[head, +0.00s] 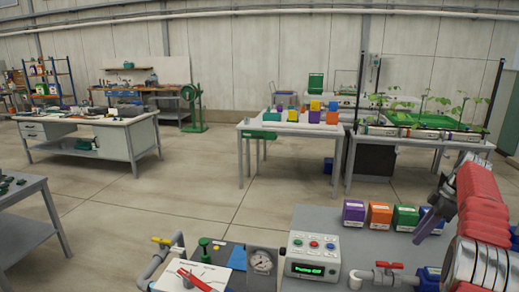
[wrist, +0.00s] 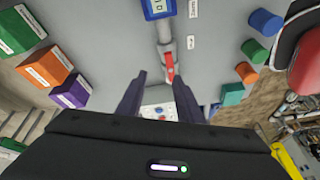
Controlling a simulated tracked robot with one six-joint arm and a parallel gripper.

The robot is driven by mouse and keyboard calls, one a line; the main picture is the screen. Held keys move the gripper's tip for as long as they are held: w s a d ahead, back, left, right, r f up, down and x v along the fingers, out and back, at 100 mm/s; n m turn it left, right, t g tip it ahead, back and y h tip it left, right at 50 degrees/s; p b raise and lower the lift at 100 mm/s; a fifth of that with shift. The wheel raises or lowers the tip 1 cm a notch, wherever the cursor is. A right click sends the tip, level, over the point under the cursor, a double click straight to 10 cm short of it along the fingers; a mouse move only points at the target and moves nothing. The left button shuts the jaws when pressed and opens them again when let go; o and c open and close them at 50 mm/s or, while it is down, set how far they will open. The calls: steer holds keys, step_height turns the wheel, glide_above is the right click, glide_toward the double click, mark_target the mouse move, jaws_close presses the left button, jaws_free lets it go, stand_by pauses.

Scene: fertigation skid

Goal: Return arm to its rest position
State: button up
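My gripper (head: 430,222) is at the right of the head view, above the grey skid bench (head: 335,221), its dark fingers pointing down and left. In the wrist view my gripper (wrist: 160,76) shows two dark fingers apart with nothing held between them. A pipe valve with a red handle (wrist: 169,68) shows beyond the gap; it also appears in the head view (head: 389,265). The pump control box (head: 312,258), with coloured buttons and a lit green display, stands left of that valve. In the wrist view part of the box (wrist: 158,112) shows between the fingers.
Purple (head: 353,213), orange (head: 379,215) and green (head: 405,217) boxes stand along the bench's back edge, close to my gripper. A gauge (head: 262,262) and a yellow-handled valve (head: 162,240) are at left. Open floor (head: 200,190) lies behind, before other tables.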

step_height(320, 180, down, 4)
steer(key=s+a+m, duration=0.1)
steer(key=s+m, duration=0.1)
steer(key=m, duration=0.4)
steer(key=s+a+r+m+t+h, duration=0.1)
steer(key=s+a+r, duration=0.2)
steer(key=s+a, duration=0.7)
steer(key=s+a+r+m+t+h, duration=0.1)
steer(key=s+a+r+m, duration=0.1)
steer(key=s+a, duration=0.9)
steer(key=s+a+r+m+t+h, duration=0.1)
steer(key=s+a+r, duration=0.4)
steer(key=s+a, duration=0.5)
steer(key=shift+s+a+m+t+h, duration=0.2)
steer(key=shift+a+m+t+h, duration=0.3)
steer(key=shift+a, duration=2.85)
